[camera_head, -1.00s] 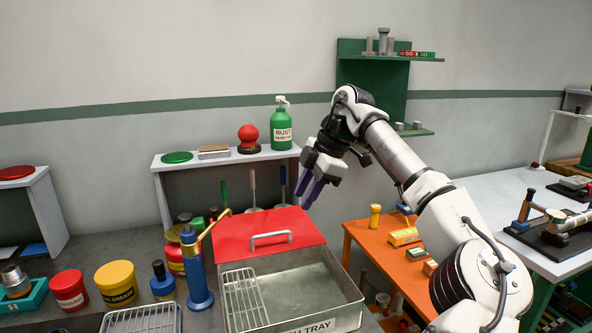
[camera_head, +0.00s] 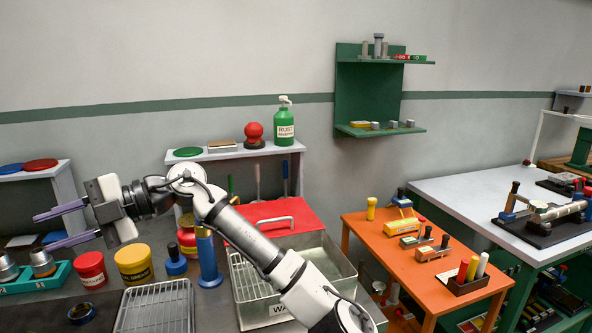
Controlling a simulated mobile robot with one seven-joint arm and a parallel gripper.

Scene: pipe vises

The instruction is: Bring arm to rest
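My gripper (camera_head: 62,227) is at the left of the head view, raised above the grey bench and pointing left. Its two purple fingers are apart, with nothing between them. My white arm reaches from the lower middle up to a bent joint in front of the small white shelf, then left to the gripper. It hides part of the wash tray (camera_head: 335,262) and part of the tray's red lid (camera_head: 290,212).
Below the gripper are a teal holder (camera_head: 52,281), a red tub (camera_head: 91,268), a yellow tub (camera_head: 133,265) and a wire rack (camera_head: 155,310). A blue pump (camera_head: 208,258) stands close to my arm. An orange table (camera_head: 430,278) and a white bench (camera_head: 470,196) are at the right.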

